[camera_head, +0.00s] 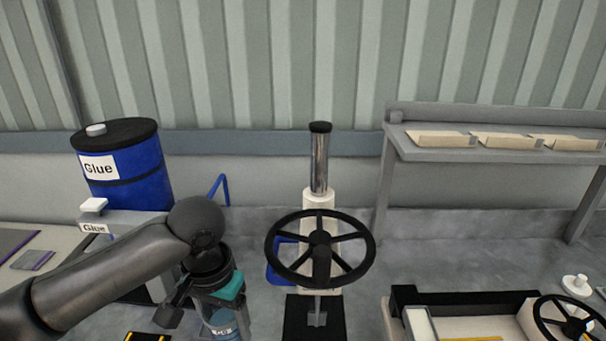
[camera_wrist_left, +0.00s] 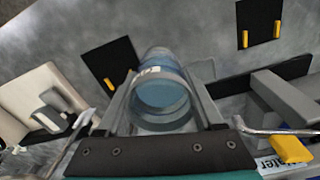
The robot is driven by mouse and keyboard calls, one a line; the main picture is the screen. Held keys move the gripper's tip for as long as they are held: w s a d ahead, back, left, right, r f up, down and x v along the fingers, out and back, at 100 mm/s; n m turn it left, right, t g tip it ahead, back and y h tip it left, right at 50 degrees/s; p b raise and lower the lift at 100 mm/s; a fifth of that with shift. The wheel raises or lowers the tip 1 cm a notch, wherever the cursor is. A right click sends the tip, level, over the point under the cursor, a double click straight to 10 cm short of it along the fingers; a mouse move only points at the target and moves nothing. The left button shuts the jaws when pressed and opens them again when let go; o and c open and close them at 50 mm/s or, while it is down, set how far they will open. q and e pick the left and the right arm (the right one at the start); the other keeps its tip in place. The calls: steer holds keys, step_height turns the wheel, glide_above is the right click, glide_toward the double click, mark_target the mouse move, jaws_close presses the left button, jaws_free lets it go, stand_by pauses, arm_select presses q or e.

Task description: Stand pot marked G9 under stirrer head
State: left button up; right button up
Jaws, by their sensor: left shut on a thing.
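A see-through blue pot (camera_head: 223,323) with a white label hangs in my left gripper (camera_head: 205,312), at the lower left of the head view. The label's mark is too small to read. The pot also shows at the middle of the left wrist view (camera_wrist_left: 161,94), between the fingers. My left gripper is shut on it. A stand with a black handwheel (camera_head: 320,249), a chrome cylinder on top and a black base (camera_head: 300,325) is to the right of the pot, apart from it. I cannot tell for sure which part is the stirrer head. My right gripper is not in view.
A blue drum marked Glue (camera_head: 140,170) stands at the back left. A grey shelf (camera_head: 500,150) bears several cream trays at the right. A low machine with another handwheel (camera_head: 566,322) is at the lower right. Dark plates with yellow pieces (camera_wrist_left: 112,65) show in the wrist view.

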arm_select(q)
steer(key=s+a+f+n+b, duration=0.2)
steer(key=s+f+n+b, duration=0.1)
steer(key=b, duration=0.9)
steer(key=shift+s+a+f, duration=0.4)
steer(key=shift+s+f, duration=0.4)
steer(key=shift+f, duration=0.5)
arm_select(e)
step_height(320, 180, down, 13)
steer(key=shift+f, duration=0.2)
